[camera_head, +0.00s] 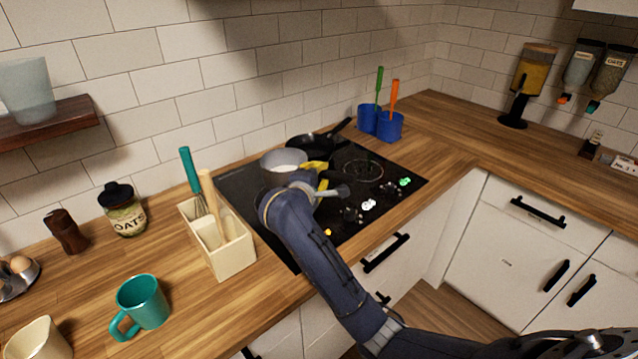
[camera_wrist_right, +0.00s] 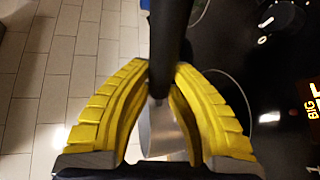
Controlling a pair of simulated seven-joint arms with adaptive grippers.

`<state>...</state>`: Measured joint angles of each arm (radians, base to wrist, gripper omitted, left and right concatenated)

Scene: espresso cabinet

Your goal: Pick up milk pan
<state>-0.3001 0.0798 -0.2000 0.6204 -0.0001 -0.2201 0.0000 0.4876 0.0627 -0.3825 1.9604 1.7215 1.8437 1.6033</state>
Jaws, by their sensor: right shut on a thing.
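The milk pan (camera_head: 270,161) is a small grey pan with white contents, at the back left of the black hob in the head view. My right gripper (camera_head: 318,170) has yellow fingers and is at the right side of the pan. In the right wrist view, the yellow fingers (camera_wrist_right: 165,80) are shut around the dark handle (camera_wrist_right: 168,45), with part of the metal pan (camera_wrist_right: 158,130) between them. I cannot tell whether the pan touches the hob. My left gripper is not in view.
A black frying pan (camera_head: 312,143) sits behind the milk pan on the hob (camera_head: 243,190). A cream utensil box (camera_head: 229,252) stands left of the hob, and blue utensil pots (camera_head: 390,127) stand behind it on the right. A teal mug (camera_head: 146,301) is at the front left.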

